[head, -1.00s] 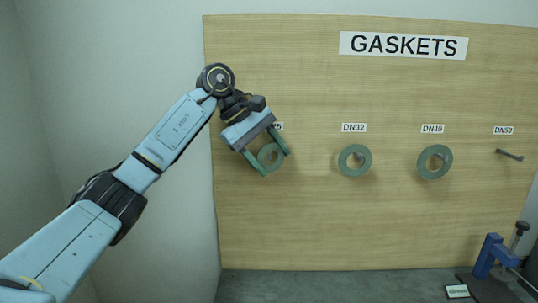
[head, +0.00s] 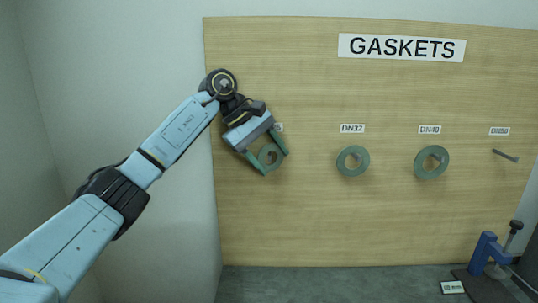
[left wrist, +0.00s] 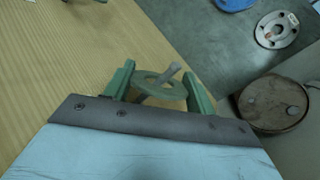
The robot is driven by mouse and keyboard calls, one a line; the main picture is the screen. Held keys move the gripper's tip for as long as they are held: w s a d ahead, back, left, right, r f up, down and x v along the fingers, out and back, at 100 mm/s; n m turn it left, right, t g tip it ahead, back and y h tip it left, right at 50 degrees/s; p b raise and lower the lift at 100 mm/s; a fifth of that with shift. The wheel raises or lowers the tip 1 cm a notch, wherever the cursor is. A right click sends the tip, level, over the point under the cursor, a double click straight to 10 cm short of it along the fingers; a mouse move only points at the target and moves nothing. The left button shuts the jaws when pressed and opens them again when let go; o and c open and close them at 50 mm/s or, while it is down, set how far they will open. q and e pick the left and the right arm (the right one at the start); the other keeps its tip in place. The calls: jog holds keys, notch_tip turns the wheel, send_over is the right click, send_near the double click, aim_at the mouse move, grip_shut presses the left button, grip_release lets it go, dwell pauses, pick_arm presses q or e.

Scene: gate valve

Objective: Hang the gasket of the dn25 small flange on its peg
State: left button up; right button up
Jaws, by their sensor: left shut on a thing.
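The green ring gasket (head: 270,167) is between the two fingers of my left gripper (head: 276,163), in front of the board at its left end. The fingers are shut on its outer edge. In the left wrist view the gasket (left wrist: 150,90) lies between the green fingers of the gripper (left wrist: 161,88). A grey peg (left wrist: 172,72) shows at its hole and seems to pass through it. How far the gasket sits along the peg cannot be told. The label above is mostly hidden by the gripper; only its right end shows. My right gripper is not in view.
The GASKETS board (head: 320,230) carries a gasket on the DN32 peg (head: 353,161) and one on the DN40 peg (head: 431,162). The DN50 peg (head: 505,156) is bare. A blue clamp-like device (head: 487,252) stands at lower right. Flange discs (left wrist: 277,29) show in the wrist view.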

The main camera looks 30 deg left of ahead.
pick_arm(q)
jog(key=shift+a+f, duration=0.1)
jog(key=shift+f, duration=0.1)
jog(key=o, duration=1.1)
jog(key=v, duration=1.3)
jog(key=shift+s+r, duration=0.1)
jog(key=shift+r, duration=0.25)
